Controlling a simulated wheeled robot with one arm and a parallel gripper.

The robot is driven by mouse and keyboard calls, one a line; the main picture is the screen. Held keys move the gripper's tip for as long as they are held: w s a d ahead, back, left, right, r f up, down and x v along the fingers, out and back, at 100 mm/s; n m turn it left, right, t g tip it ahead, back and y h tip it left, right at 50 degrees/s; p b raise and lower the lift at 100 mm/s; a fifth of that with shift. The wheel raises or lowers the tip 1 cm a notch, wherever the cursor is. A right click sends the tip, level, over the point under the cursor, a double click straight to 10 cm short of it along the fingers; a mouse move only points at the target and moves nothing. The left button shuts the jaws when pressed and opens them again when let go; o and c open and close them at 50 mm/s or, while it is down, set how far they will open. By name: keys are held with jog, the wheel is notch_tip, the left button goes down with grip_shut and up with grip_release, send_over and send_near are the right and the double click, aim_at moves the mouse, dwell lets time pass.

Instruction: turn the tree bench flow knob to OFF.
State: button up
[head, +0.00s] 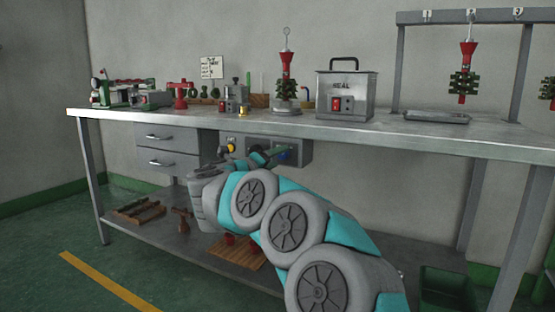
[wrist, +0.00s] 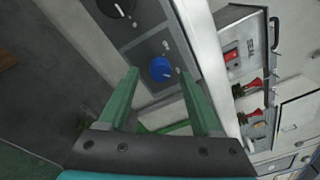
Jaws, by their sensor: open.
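A grey control panel (head: 303,152) hangs under the front edge of the bench (head: 400,132). On it is a blue knob (wrist: 160,69), and a black knob (wrist: 118,8) sits beside it at the top of the wrist view. I cannot read which one is labelled flow. My gripper (wrist: 160,74) is open, with its green fingers pointing at the panel. In the wrist view the blue knob shows between the fingertips, with nothing held; I cannot tell whether they touch it. In the head view my arm partly hides the panel, and the blue knob (head: 284,155) shows beside the fingers.
Grey drawers (head: 168,139) hang left of the panel. On the benchtop above stand a grey machine with a red switch (head: 345,95) and a red-green wax tree (head: 286,80). A lower shelf (head: 150,232) holds wooden items.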

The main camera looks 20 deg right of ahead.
jog(key=shift+w+d, duration=0.4)
jog(key=shift+d, duration=0.15)
grip_shut()
